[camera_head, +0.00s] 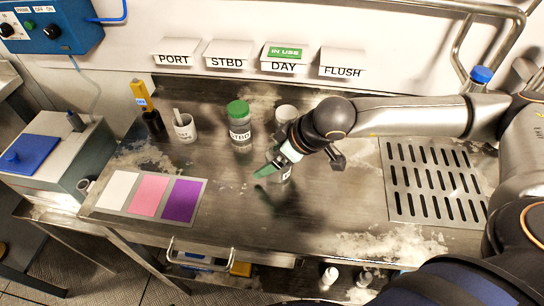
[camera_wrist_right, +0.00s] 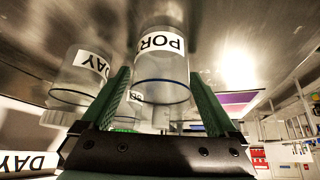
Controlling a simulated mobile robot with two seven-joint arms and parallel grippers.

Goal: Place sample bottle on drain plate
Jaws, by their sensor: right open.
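A clear bottle labelled PORT (camera_wrist_right: 160,68) stands on the steel bench. In the wrist view, which shows it upside down, it lies between the two green fingers of my right gripper (camera_wrist_right: 160,88). The fingers are apart. In the head view the right gripper (camera_head: 276,166) hides most of this bottle (camera_head: 286,174). A clear bottle labelled DAY (camera_wrist_right: 82,78) stands beside it; its white lid (camera_head: 286,112) shows behind my arm. The green-lidded STBD bottle (camera_head: 240,128) stands further left. The slotted drain plate (camera_head: 393,212) is at the bench's right and looks empty. My left gripper is out of view.
A white cup (camera_head: 185,128) and a yellow-and-black device (camera_head: 147,108) stand at the back left. White, pink and purple colour cards (camera_head: 150,195) lie at the front left. Wall labels read PORT, STBD, DAY and FLUSH. The front middle is clear.

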